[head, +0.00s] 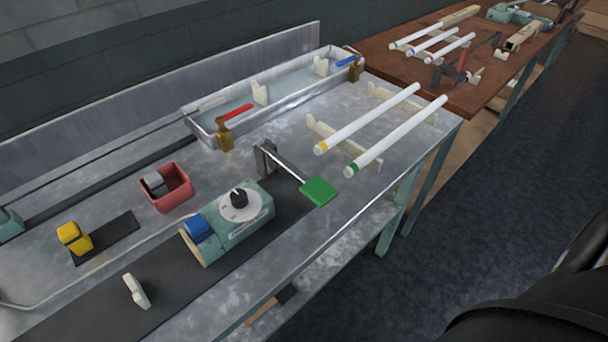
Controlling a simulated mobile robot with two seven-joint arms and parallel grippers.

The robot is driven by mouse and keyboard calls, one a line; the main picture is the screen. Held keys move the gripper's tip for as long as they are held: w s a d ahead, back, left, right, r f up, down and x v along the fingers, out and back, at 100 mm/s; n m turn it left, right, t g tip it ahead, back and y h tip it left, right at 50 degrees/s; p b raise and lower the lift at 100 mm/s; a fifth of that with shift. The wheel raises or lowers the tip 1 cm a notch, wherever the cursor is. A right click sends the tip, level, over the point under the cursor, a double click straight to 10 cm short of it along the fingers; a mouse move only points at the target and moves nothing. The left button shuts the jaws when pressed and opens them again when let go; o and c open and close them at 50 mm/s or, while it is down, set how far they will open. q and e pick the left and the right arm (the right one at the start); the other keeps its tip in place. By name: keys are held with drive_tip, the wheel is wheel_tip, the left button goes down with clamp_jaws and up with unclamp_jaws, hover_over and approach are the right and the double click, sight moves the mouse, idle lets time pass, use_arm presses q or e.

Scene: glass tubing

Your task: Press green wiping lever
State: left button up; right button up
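The green wiping lever (319,191) is a flat green paddle on a thin metal arm. The arm slants down to the right from a dark bracket (265,158) on the metal bench. The paddle sits near the bench's front edge, to the right of a teal control box (228,220). Nothing touches the paddle. Neither of my grippers shows in the head view.
Two white tubes, one yellow-ended (367,118) and one green-ended (396,136), rest on holders right of the lever. A metal trough (290,102) with red and blue handles lies behind. A red bin (167,188) stands left. Dark floor (480,220) lies open in front.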

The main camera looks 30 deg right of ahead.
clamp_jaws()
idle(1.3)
